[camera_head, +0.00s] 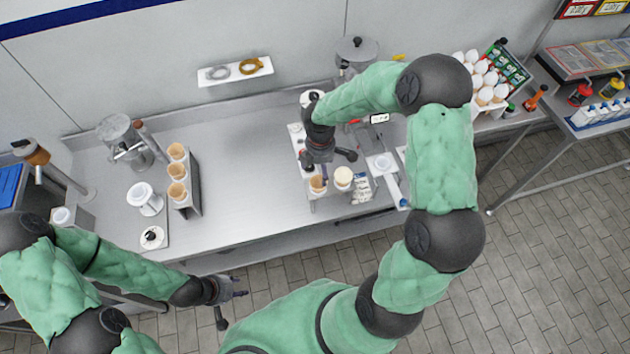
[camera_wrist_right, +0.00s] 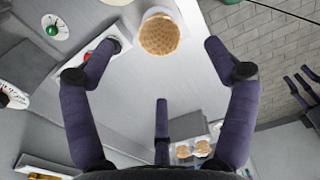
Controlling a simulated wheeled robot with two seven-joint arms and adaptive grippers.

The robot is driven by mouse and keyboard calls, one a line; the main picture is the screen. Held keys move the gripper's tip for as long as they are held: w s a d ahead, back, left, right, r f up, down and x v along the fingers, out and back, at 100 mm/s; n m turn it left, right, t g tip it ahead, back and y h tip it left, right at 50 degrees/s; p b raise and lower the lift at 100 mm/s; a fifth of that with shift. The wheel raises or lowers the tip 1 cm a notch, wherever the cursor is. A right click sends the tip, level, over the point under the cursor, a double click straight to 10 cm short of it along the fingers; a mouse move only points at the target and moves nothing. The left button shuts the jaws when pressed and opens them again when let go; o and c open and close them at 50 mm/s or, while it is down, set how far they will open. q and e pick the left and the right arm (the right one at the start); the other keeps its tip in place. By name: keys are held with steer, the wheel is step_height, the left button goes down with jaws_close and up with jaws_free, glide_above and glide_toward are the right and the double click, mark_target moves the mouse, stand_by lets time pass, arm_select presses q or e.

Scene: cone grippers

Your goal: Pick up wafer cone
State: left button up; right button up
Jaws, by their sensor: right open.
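A tan wafer cone (camera_head: 318,183) stands in a small holder near the counter's front edge, just below my right gripper (camera_head: 322,150) in the head view. In the right wrist view the waffle-patterned cone (camera_wrist_right: 160,36) shows large at the top centre, ahead of the spread fingers and apart from them. My right gripper (camera_wrist_right: 161,65) is open and empty. Several more cones (camera_head: 177,171) stand in a rack on the left of the counter; some show small at the bottom of the right wrist view (camera_wrist_right: 183,151). My left gripper (camera_head: 230,298) is open and empty, in front of the counter.
A cream-topped item (camera_head: 343,177) stands right beside the cone. The counter (camera_head: 250,150) is clear between the two cone racks. A dispenser (camera_head: 125,140) stands at the back left. A carton of eggs (camera_head: 480,75) and bottles (camera_head: 600,112) are at the right.

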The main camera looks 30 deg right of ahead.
mark_target(318, 182)
step_height(318, 182, down, 4)
steer(key=shift+s+r, duration=0.15)
steer(key=shift+r, duration=0.1)
steer(key=shift+w+a+f, duration=0.1)
steer(key=shift+w+f, duration=0.05)
steer(key=shift+f, duration=1.3)
steer(key=shift+w+f, duration=0.15)
steer(key=shift+f, duration=1.25)
steer(key=shift+c, duration=0.3)
steer(key=c, duration=0.8)
